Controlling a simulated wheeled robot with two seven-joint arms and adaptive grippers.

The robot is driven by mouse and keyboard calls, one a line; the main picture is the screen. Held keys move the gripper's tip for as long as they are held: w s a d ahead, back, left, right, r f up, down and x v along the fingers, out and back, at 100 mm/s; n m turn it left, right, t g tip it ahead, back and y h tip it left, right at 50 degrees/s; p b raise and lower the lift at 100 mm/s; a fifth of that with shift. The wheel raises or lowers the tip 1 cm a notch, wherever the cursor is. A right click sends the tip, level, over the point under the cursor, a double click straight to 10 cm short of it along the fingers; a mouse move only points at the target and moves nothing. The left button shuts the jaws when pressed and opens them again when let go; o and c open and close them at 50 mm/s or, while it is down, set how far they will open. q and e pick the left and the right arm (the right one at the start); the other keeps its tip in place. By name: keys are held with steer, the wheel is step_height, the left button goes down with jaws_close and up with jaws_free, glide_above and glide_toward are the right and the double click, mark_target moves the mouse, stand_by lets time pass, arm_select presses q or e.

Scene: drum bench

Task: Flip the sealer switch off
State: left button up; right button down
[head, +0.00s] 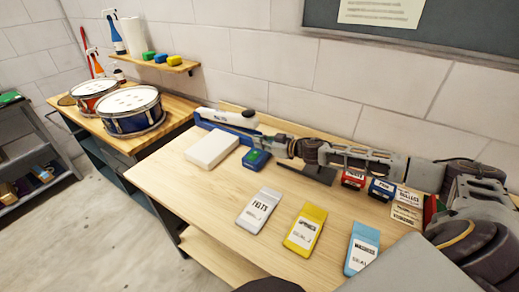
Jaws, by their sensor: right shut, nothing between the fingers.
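The sealer (228,120) is a long blue and white device at the back of the wooden bench, with its white arm on top. Its switch is too small to make out or is hidden by my right gripper. My right arm reaches in from the right along the back of the bench. My right gripper (268,144) is shut and empty, with its tips at the right end of the sealer. I cannot tell whether they touch it. My left gripper is not in view.
A white box (212,149) and a dark blue and green block (256,159) lie in front of the sealer. White (259,207), yellow (305,229) and light blue (362,247) packets lie nearer. Red (354,178) and blue (381,189) boxes sit by my arm. Drums (130,108) stand left.

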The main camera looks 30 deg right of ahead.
mark_target(260, 157)
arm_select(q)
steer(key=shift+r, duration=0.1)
arm_select(e)
steer(key=shift+w+a, duration=0.1)
steer(key=shift+f, duration=0.5)
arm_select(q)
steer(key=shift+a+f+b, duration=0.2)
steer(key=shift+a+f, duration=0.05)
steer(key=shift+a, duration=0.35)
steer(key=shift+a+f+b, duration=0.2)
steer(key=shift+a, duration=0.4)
arm_select(e)
steer(key=shift+w+d+f, duration=0.1)
steer(key=shift+f, duration=0.7)
steer(key=shift+w+d+f, duration=0.1)
steer(key=shift+f, duration=0.65)
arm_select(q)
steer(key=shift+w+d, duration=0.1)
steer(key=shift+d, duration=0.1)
arm_select(e)
steer(key=shift+d+f+m+p, duration=0.1)
steer(key=shift+f+m+p, duration=0.15)
steer(key=shift+p, duration=0.5)
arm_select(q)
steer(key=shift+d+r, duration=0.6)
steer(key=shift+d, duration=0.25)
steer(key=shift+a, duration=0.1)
